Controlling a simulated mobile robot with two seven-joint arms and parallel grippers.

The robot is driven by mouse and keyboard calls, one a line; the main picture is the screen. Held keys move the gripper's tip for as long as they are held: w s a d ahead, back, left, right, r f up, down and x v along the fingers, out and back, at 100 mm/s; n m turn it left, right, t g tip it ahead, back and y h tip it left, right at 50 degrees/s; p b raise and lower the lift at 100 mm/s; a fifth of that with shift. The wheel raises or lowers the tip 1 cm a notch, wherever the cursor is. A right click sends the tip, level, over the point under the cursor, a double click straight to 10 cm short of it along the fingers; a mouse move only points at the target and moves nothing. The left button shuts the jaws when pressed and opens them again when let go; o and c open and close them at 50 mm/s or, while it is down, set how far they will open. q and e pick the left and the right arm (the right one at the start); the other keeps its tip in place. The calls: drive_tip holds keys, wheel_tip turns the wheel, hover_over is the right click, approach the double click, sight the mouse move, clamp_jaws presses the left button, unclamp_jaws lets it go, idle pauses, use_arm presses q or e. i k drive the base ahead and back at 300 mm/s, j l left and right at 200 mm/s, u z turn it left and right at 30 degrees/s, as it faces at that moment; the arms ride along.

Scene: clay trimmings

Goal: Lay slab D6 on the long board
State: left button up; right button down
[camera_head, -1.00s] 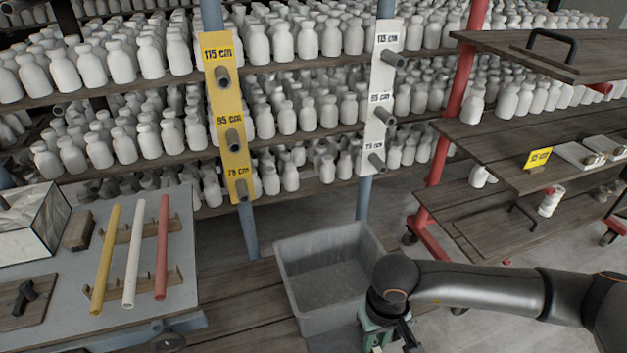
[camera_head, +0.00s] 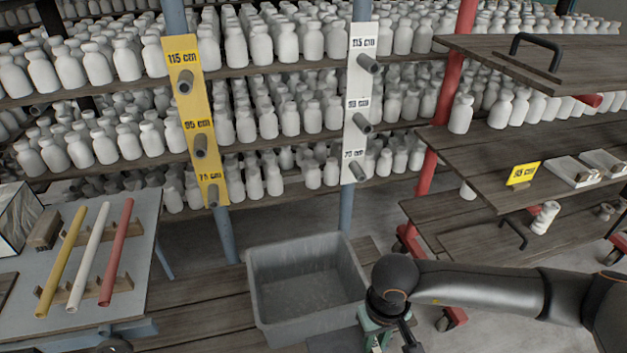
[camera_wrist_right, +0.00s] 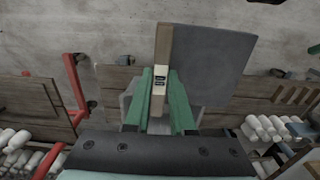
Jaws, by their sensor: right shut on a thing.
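In the right wrist view, my right gripper (camera_wrist_right: 160,78) has its green fingers shut on the wooden edge strip of a grey slab (camera_wrist_right: 215,62). The strip carries a small white label, too small to read, so I cannot confirm it is D6. Dark wooden boards sit on the red-framed rack at right; the top one (camera_head: 570,60) has a black handle. I cannot tell which is the long board. My left gripper is not in view.
A grey tub (camera_head: 262,300) stands left of my right arm. A table (camera_head: 140,240) at left holds yellow, white and red rods. Shelves of white bottles fill the back, with yellow (camera_head: 190,110) and white (camera_head: 358,100) peg strips in front. A yellow sign (camera_head: 522,173) stands on a rack board.

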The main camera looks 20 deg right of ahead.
sight(586, 61)
drive_tip(key=l, duration=0.55)
drive_tip(key=l+u, duration=0.15)
drive_tip(key=l, duration=0.4)
drive_tip(key=k+l, duration=0.1)
drive_tip(key=l, duration=0.45)
drive_tip(key=l+u, duration=0.1)
drive_tip(key=l, duration=0.45)
drive_tip(key=k+l+u, duration=0.1)
drive_tip(key=l, duration=0.4)
drive_tip(key=k+l, duration=0.1)
drive_tip(key=l, duration=0.45)
drive_tip(key=k+l+u, duration=0.1)
drive_tip(key=l, duration=0.45)
